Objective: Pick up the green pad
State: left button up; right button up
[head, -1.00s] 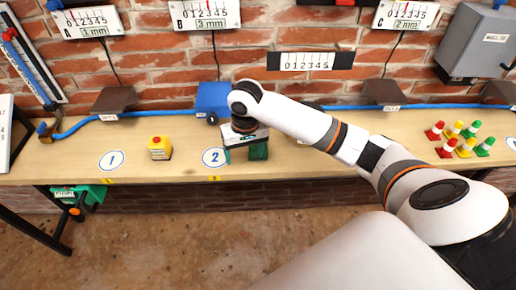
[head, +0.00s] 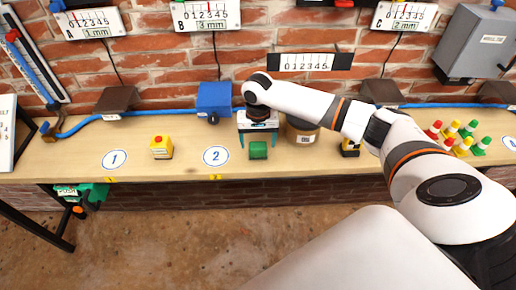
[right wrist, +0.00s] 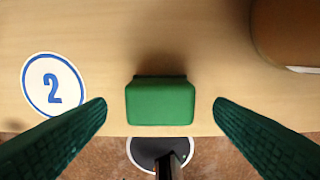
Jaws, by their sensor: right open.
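The green pad (head: 258,151) is a small green block on the wooden bench, near its front edge and right of the round number 2 mark. In the right wrist view the green pad (right wrist: 160,103) sits between the two dark green fingers, with a clear gap on each side. My right gripper (head: 258,138) is open and empty, pointing down over the pad in the head view. The same gripper (right wrist: 161,103) shows its fingers spread wide in the wrist view. My left gripper is not in view.
A brown round object (head: 301,133) stands close right of the gripper, and a blue box (head: 213,101) stands behind left. Several colored cones (head: 460,137) stand at right.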

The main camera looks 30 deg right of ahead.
aim_at(258, 145)
notch_tip(258, 145, down, 3)
jog(key=shift+w+f, duration=0.1)
jog(key=shift+c, duration=0.4)
jog(key=c, duration=1)
notch_tip(258, 145, up, 10)
jog(key=shift+r+b, duration=0.1)
jog(key=shift+b, duration=0.5)
jog(key=o, duration=0.4)
jog(key=shift+c, duration=1.5)
